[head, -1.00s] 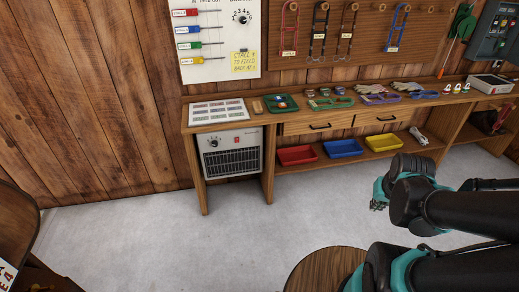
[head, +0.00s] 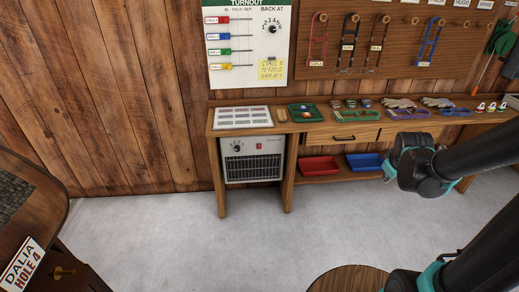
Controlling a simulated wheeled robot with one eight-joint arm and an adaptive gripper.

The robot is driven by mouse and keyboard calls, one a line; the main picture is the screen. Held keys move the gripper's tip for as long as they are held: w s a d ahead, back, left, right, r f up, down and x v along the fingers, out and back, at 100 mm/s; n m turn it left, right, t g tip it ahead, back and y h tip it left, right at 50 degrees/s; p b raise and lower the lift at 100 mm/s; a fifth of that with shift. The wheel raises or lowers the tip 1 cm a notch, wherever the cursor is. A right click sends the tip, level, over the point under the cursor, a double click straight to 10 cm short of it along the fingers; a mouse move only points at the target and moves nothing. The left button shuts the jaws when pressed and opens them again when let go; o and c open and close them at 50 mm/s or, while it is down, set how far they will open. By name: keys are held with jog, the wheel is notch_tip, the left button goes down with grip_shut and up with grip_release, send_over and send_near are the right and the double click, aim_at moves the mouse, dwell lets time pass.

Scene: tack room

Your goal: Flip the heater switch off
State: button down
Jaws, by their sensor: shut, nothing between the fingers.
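The heater (head: 252,168) is a pale box with a dark front grille, standing in the open bay under the left end of the bench. Its small red switch (head: 259,146) is on the upper front panel, right of a dark round knob (head: 237,147). The switch is too small to tell which way it is tipped. My gripper (head: 387,177) shows as a small teal part, mostly hidden behind my dark wrist, to the right of the heater and well apart from it. It is shut and empty.
The wooden bench (head: 390,134) runs along the wall, its leg (head: 289,178) just right of the heater. Red (head: 319,165) and blue (head: 364,161) trays sit on the lower shelf. A round wooden top (head: 348,281) is at bottom centre. Grey floor before the heater is clear.

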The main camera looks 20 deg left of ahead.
jog(key=w+a+f+n+t+y, duration=0.1)
jog(key=w+a+f+n+t, duration=0.25)
jog(key=w+a+n, duration=1.25)
jog(key=w+a+f+n+y, duration=0.1)
jog(key=w+a+f+n, duration=0.25)
jog(key=a, duration=0.65)
jog(key=w+a+f+n+y, duration=0.15)
jog(key=w+a+f, duration=0.3)
jog(key=a, duration=0.55)
jog(key=s+a+f+n+t+y, duration=0.1)
jog(key=a+f+n, duration=0.5)
jog(key=a, duration=0.3)
jog(key=s+a+f+n+y, duration=0.2)
jog(key=a+f+n, duration=0.4)
jog(key=a, duration=0.4)
jog(key=shift+s+a+t, duration=0.15)
jog(key=shift+s+t, duration=0.05)
jog(key=shift+t, duration=0.15)
